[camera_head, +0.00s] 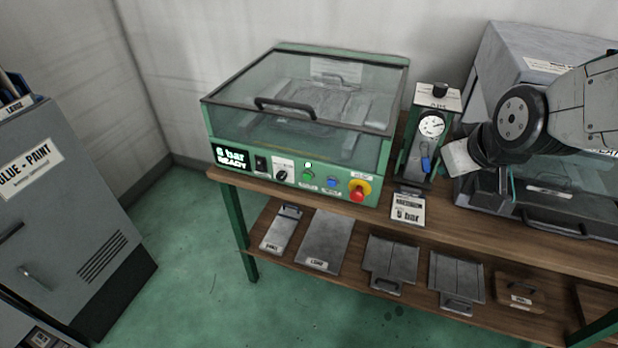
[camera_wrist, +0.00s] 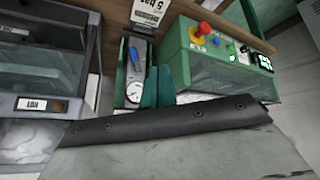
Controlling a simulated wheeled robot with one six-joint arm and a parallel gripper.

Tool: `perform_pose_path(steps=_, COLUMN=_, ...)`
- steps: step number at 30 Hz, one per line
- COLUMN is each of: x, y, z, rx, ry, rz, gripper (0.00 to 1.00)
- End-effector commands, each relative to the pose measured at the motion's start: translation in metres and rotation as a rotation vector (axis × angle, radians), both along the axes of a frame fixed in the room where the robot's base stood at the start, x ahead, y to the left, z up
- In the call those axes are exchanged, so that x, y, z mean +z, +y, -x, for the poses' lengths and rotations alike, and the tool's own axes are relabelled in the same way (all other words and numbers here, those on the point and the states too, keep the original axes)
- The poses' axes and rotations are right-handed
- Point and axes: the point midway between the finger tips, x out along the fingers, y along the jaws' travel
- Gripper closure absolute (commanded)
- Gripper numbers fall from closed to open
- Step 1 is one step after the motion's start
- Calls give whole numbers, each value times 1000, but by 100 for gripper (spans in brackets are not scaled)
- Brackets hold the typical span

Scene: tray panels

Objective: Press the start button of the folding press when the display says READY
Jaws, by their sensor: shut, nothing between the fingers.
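The folding press (camera_head: 300,105) stands on the left of the bench with its clear lid down. Its display (camera_head: 231,159) reads "6 bar READY"; the display also shows at the right of the wrist view (camera_wrist: 265,62). On the front panel are a green button (camera_head: 308,176), a blue button (camera_head: 332,182) to its right and a red mushroom button (camera_head: 358,190) on yellow. The green button also shows in the wrist view (camera_wrist: 231,47). My gripper (camera_head: 456,157) is shut and empty, right of the press, clear of the buttons.
A grey machine (camera_head: 540,205) is at the right. Metal plates (camera_head: 328,240) lie on the lower shelf. A grey cabinet (camera_head: 60,215) stands far left.

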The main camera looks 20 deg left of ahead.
Motion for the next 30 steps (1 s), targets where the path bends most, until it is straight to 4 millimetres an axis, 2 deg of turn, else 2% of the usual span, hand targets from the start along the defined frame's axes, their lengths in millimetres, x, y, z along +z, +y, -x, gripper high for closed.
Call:
perform_pose_path(steps=1, x=-16, y=26, z=-15, rx=60, ry=-45, rz=3, gripper=100)
perform_pose_path(steps=3, x=-33, y=58, z=-34, rx=135, ry=-130, rz=3, gripper=100)
perform_pose_path(steps=7, x=-66, y=118, z=-58, rx=260, ry=-293, rz=8, gripper=100)
perform_pose_path(steps=11, x=-101, y=176, z=-63, rx=376, ry=-461, rz=15, gripper=100)
perform_pose_path(steps=15, x=-140, y=232, z=-51, rx=488, ry=-650, rz=28, gripper=100)
perform_pose_path(steps=18, x=-165, y=261, z=-33, rx=553, ry=-778, rz=38, gripper=100)
perform_pose_path(steps=21, x=-184, y=281, z=-14, rx=604, ry=-889, rz=46, gripper=100)
perform_pose_path(steps=25, x=-200, y=295, z=7, rx=643, ry=-992, rz=52, gripper=100)
perform_pose_path(steps=30, x=-207, y=301, z=19, rx=659, ry=-1051, rz=55, gripper=100)
